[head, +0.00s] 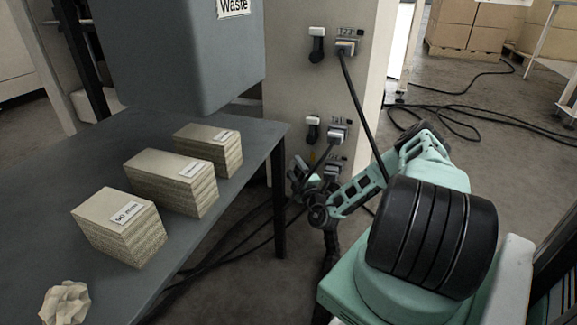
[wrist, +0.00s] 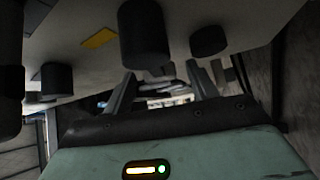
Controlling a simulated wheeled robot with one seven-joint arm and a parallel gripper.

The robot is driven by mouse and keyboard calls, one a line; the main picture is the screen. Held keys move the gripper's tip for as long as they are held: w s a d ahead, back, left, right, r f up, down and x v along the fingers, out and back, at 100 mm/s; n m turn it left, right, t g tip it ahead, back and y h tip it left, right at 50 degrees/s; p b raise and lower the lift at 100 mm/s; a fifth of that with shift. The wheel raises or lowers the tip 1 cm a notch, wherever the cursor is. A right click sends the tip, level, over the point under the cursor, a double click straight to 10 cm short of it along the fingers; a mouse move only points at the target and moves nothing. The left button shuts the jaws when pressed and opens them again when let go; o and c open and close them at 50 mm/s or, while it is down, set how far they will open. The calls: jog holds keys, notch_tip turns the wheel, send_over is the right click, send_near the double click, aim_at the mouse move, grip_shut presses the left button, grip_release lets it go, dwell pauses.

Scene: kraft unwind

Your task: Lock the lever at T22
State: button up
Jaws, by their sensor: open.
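A beige panel (head: 285,80) carries black levers with white tops, each beside a plugged connector. The upper lever (head: 317,45) is beside a plug (head: 346,48) under a small label that looks like T23. A middle lever (head: 312,130) is beside another plug (head: 338,134). A lowest set (head: 333,168) is partly hidden by my gripper (head: 313,182). I cannot read which label is T22. In the wrist view, my gripper (wrist: 160,71) is open, its two fingers apart near the panel. Black rounded parts (wrist: 145,35) hang close by; whether the fingers touch anything is unclear.
Black cables (head: 355,95) run from the plugs to the floor near my arm. A grey table (head: 235,215) with several paper stacks (head: 170,180) and a grey waste bin (head: 180,55) stand left. A yellow patch (wrist: 98,38) is on the panel.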

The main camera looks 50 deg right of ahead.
jog(key=shift+w+d+r, duration=0.15)
jog(key=shift+w, duration=0.25)
jog(key=shift+c, duration=0.4)
grip_shut()
jog(key=shift+r, duration=0.1)
jog(key=shift+s+d+r+m+t+h+p, duration=0.15)
jog(key=shift+m+t+h+p, duration=0.15)
jog(key=shift+m, duration=0.25)
jog(key=shift+s+a+r+m+t+h+p, duration=0.1)
jog(key=shift+r+m+t+h+p, duration=0.15)
jog(key=shift+m, duration=0.3)
jog(key=shift+s+d+r+m+h, duration=0.1)
jog(key=shift+s+r+m+h, duration=0.1)
jog(key=shift+m+h, duration=0.5)
jog(key=shift+s+d+r+m+h, duration=0.1)
jog(key=shift+r+m+h, duration=0.05)
jog(key=shift+m+h, duration=0.5)
jog(key=shift+s+r+m+h, duration=0.2)
jog(key=shift+m+h, duration=0.3)
jog(key=shift+m, duration=0.35)
